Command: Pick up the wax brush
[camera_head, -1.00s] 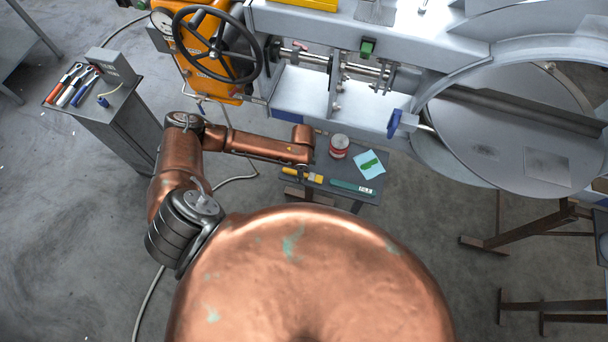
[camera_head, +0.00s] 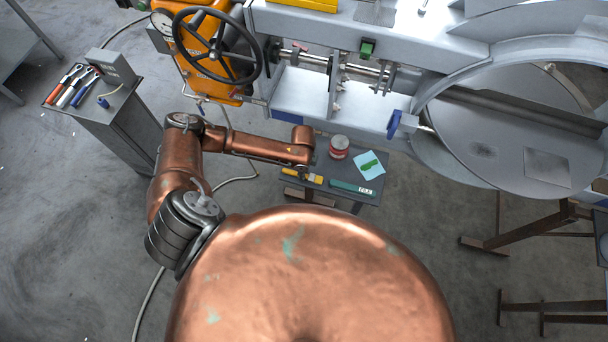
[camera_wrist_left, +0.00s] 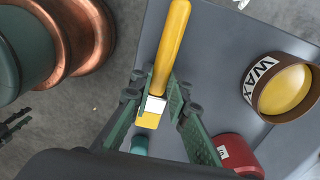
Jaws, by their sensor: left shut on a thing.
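The wax brush (camera_wrist_left: 172,45) has a long yellow handle, a white band and a yellow end. In the left wrist view it lies between the green fingers of my left gripper (camera_wrist_left: 157,98), which is shut on it near the white band. In the head view the brush (camera_head: 313,179) shows as a small yellow piece below the end of my left arm, over the front of a small grey table (camera_head: 345,205). I cannot tell whether it is clear of the tabletop.
A tin marked WAX (camera_wrist_left: 253,78) and a red can (camera_wrist_left: 236,155) stand close by. A machine with a handwheel (camera_head: 217,45) stands behind.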

